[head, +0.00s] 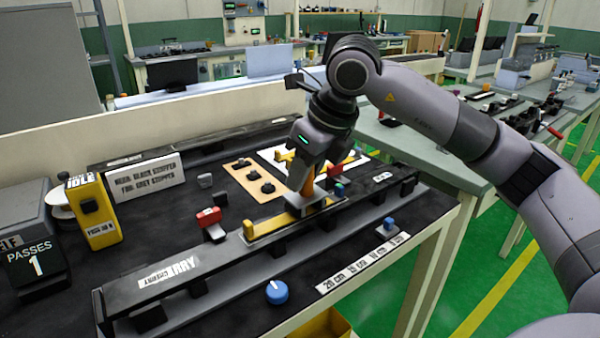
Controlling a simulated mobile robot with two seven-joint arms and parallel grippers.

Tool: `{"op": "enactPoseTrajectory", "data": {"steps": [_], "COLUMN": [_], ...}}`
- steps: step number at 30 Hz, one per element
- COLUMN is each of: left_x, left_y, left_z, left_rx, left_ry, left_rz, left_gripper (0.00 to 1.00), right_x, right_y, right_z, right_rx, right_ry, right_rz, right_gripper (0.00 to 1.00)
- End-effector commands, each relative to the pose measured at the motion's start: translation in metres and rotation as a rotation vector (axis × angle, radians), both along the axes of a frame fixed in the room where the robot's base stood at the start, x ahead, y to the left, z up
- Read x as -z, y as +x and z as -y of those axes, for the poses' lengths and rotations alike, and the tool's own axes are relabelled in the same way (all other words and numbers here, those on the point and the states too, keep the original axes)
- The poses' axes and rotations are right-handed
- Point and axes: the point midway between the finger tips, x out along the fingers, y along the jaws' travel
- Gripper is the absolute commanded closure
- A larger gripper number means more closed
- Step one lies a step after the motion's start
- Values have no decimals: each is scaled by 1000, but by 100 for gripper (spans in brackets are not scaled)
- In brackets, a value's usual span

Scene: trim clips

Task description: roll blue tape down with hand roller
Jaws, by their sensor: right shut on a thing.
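My right gripper (308,180) comes down over the long dark trim rail (200,272) and is shut on an upright orange handle, which I take to be the hand roller (307,188). The roller's lower end is at a pale grey block on a yellow-edged strip (268,226) lying along the rail. I cannot tell whether it presses on the strip. I cannot make out the blue tape for certain. My left gripper is not in view.
A blue knob (277,292) sits at the bench's front edge. A red clip (210,222) stands left of the strip. A yellow "IDLE" post (96,213) and a "PASSES 1" display (36,258) stand at left. A tan board (256,182) lies behind.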

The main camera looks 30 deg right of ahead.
Motion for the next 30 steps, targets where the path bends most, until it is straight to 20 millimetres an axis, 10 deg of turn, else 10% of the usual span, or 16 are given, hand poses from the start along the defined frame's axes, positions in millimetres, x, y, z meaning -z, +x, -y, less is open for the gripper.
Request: {"op": "enactPoseTrajectory", "data": {"steps": [30], "left_x": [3], "left_y": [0], "left_z": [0], "left_rx": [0], "left_ry": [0], "left_rz": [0], "left_gripper": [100], "right_x": [6], "right_y": [1], "right_z": [29], "right_rx": [-1], "right_ry": [-5], "right_rz": [-16], "right_gripper": [100]}}
